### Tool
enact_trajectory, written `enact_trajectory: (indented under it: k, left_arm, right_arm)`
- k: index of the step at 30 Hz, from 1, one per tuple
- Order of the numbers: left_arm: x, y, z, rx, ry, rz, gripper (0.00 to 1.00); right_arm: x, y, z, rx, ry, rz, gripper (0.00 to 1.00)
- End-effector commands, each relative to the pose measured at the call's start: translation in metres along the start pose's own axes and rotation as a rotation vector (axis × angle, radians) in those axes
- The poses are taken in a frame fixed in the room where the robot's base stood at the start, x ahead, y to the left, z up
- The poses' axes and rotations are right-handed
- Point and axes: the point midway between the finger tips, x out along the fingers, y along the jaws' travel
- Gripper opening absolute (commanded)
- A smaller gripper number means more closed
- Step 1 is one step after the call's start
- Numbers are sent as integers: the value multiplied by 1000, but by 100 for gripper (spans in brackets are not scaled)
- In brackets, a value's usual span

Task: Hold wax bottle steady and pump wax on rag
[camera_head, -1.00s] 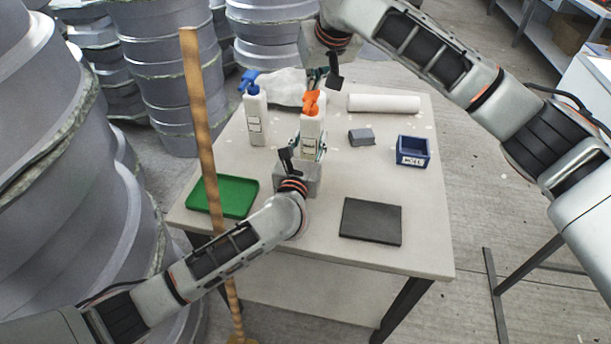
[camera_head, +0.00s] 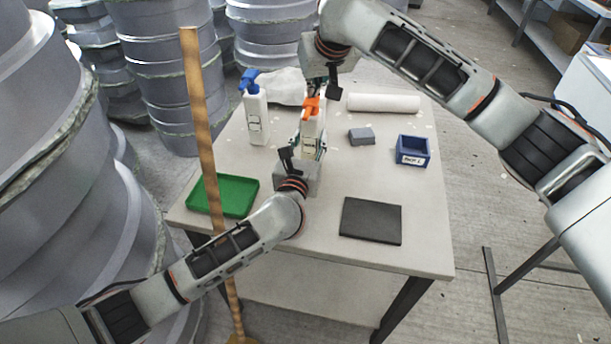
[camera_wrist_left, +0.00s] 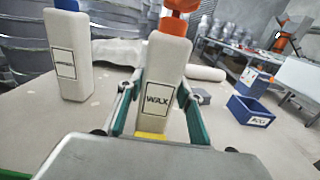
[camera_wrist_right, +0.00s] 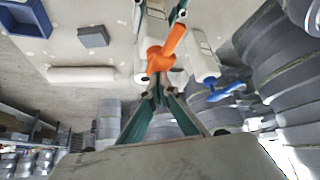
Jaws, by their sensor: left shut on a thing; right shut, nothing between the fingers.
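The wax bottle (camera_head: 312,128) is white with an orange pump head (camera_head: 311,107) and stands upright on the table. My left gripper (camera_wrist_left: 160,112) is shut around its body; the WAX label (camera_wrist_left: 158,98) faces the left wrist view. My right gripper (camera_wrist_right: 160,90) is shut and empty, its fingertips right at the top of the orange pump head (camera_wrist_right: 163,58), seemingly touching it. A white crumpled cloth (camera_head: 284,86), likely the rag, lies at the table's back, behind the bottles and partly hidden.
A white bottle with a blue pump (camera_head: 256,115) stands to the left. A white roll (camera_head: 383,103), grey block (camera_head: 361,136), blue bin (camera_head: 412,150), dark pad (camera_head: 370,221) and green tray (camera_head: 223,196) lie on the table (camera_head: 270,215). A wooden pole (camera_head: 198,110) rises at the left edge.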

Motion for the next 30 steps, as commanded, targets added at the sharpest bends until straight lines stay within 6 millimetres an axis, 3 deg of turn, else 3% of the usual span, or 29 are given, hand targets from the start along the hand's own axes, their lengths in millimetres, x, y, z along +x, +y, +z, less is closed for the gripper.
enact_trajectory:
  k: [19,30]
  left_arm:
    - [0,0,1,-1,-1,0,9]
    - [0,0,1,0,-1,0,9]
  right_arm:
    - [-26,0,-18,-1,0,1,0]
    - [-28,0,-19,0,-1,0,0]
